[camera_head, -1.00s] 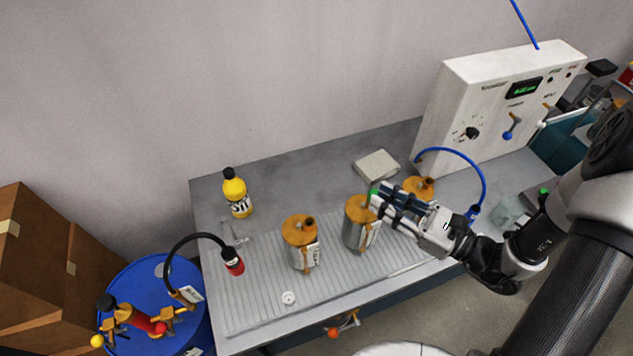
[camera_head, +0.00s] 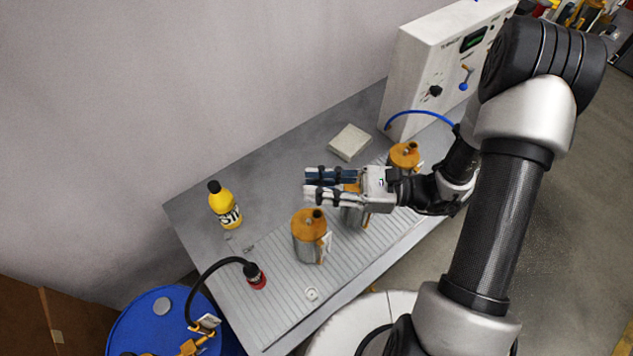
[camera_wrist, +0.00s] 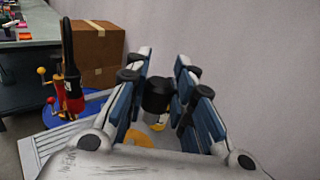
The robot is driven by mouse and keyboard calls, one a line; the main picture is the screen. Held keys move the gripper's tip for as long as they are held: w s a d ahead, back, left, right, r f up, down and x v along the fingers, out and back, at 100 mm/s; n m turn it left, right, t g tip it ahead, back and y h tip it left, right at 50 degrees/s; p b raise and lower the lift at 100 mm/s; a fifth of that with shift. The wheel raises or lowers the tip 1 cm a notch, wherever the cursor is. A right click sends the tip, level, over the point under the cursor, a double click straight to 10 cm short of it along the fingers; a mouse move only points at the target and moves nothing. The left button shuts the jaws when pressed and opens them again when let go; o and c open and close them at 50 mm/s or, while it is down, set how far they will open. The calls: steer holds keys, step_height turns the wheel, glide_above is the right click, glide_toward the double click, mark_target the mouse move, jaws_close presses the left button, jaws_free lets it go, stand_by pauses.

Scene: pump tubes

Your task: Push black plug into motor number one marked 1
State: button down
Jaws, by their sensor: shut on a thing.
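The plug (camera_head: 255,276), black with a red body, stands on the ribbed tabletop at the end of a black hose; it also shows at the left in the wrist view (camera_wrist: 73,95). Three silver motors with orange tops stand in a row: near (camera_head: 309,248), middle (camera_head: 353,216), partly behind my gripper, and far (camera_head: 404,155). I cannot read their numbers. My gripper (camera_head: 305,183) is level above the near and middle motors, pointing left.
A yellow bottle (camera_head: 226,206) stands at the back left of the table. A pale flat block (camera_head: 350,142) lies near the white control box (camera_head: 440,70). A blue hose (camera_head: 420,112) leaves the box. A blue drum (camera_head: 150,320) stands left of the table.

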steer(key=shift+f+b, duration=2.1)
steer(key=shift+f, duration=0.8)
steer(key=shift+f+b, duration=1.05)
steer(key=shift+f, duration=0.8)
steer(key=c, duration=1.3)
jaws_free()
steer(key=s+d, duration=0.1)
steer(key=d, duration=1.1)
steer(key=shift+s, duration=0.4)
steer(key=shift+a+r, duration=0.1)
